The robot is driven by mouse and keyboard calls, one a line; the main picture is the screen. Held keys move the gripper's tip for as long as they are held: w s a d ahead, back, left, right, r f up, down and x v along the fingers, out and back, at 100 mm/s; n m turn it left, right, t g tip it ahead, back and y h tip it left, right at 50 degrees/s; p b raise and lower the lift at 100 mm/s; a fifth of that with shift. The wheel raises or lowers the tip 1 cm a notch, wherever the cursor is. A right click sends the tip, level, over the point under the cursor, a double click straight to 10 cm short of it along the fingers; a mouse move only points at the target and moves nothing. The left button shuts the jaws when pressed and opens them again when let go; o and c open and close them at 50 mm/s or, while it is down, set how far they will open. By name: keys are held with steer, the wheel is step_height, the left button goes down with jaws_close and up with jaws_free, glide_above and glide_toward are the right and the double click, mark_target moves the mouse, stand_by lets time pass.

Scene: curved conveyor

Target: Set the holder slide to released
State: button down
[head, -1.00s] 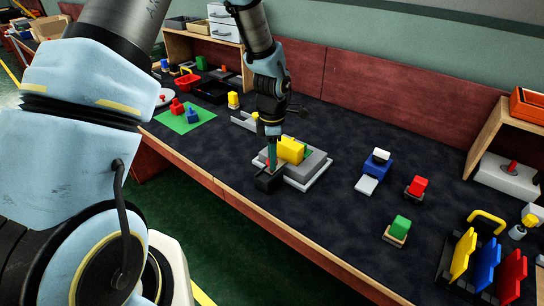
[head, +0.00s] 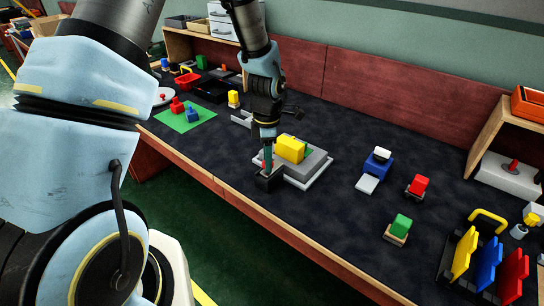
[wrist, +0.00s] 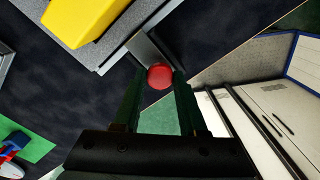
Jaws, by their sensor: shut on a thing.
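The holder (head: 312,168) is a grey stepped fixture on the dark bench top, with a yellow block (head: 291,149) seated on it. A dark slide piece (head: 270,182) sticks out at its near left side. The slide's red knob (wrist: 159,76) shows between the fingertips in the wrist view. My gripper (head: 266,167) points down over the slide and is shut on the red knob. In the wrist view, a grey bar (wrist: 148,50) runs from the knob toward the holder. The fingers hide part of the knob in the head view.
A green mat (head: 185,118) with red and blue pieces lies to the left. A blue fixture (head: 376,164), a red block (head: 419,184) and a green block (head: 401,224) stand to the right. The bench's front edge (head: 240,205) is close to the slide.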

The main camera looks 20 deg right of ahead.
mark_target(264, 166)
steer(key=shift+s+a, duration=0.4)
steer(key=shift+a, duration=0.2)
steer(key=shift+c, duration=2.3)
jaws_free()
steer(key=shift+w+r, duration=0.1)
steer(key=shift+r, duration=0.45)
step_height(264, 166, up, 10)
steer(key=shift+f+b, duration=0.15)
steer(key=shift+b, duration=0.9)
